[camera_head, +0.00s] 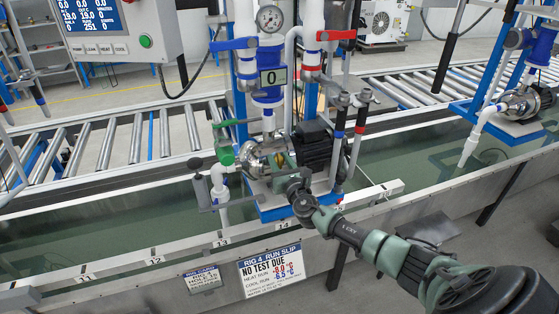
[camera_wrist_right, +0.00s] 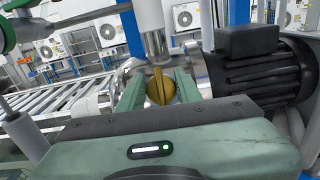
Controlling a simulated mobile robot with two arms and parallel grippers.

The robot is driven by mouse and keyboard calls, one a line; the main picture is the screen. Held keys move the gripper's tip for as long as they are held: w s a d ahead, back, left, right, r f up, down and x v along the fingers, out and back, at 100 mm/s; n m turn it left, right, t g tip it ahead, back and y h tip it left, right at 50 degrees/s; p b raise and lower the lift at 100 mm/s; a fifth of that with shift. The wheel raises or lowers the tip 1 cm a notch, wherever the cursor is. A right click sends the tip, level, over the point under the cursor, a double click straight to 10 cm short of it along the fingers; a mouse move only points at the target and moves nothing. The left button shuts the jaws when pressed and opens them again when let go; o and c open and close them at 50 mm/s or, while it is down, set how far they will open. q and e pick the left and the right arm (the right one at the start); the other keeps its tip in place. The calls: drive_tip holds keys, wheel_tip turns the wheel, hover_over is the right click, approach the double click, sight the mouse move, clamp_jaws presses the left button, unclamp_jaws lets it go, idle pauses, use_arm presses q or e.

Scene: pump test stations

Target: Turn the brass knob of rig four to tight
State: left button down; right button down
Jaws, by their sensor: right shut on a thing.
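The brass knob (camera_wrist_right: 161,88) of rig four shows in the right wrist view, with a slot or ridge running upright across its face. The two green fingers of my right gripper (camera_wrist_right: 160,92) stand on either side of it and are shut on it. In the head view my right gripper (camera_head: 284,172) reaches in from the lower right to the front of the steel pump (camera_head: 257,160). The knob is mostly hidden there by the gripper. My left gripper is not in view.
The dark motor (camera_head: 314,147) sits right of the pump, and a green-handled valve (camera_head: 224,147) left of it. A white numbered rail (camera_head: 180,254) runs in front, with the rig 4 slip (camera_head: 271,265) below. A water trough (camera_head: 120,232) lies underneath.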

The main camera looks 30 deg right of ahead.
drive_tip(key=shift+m, duration=0.3)
drive_tip(key=m+g+h, duration=0.1)
drive_tip(key=m, duration=0.2)
drive_tip(key=m+h+p, duration=0.1)
drive_tip(key=m+h, duration=0.1)
drive_tip(key=m, duration=0.1)
drive_tip(key=shift+g, duration=0.4)
drive_tip(key=m+g+h, duration=0.1)
drive_tip(key=m, duration=0.2)
drive_tip(key=m+g+h+p, duration=0.1)
drive_tip(key=m, duration=0.2)
drive_tip(key=m+g+p, duration=0.1)
drive_tip(key=m, duration=0.2)
drive_tip(key=m+g, duration=0.2)
drive_tip(key=shift+s+d+m+g+h+p, duration=0.1)
drive_tip(key=shift+m+g+h+p, duration=0.2)
drive_tip(key=shift+m+p, duration=0.1)
drive_tip(key=shift+f+m+g+p, duration=0.15)
drive_tip(key=shift+m+g+p, duration=0.4)
drive_tip(key=shift+m, duration=0.65)
drive_tip(key=c, duration=1)
unclamp_jaws()
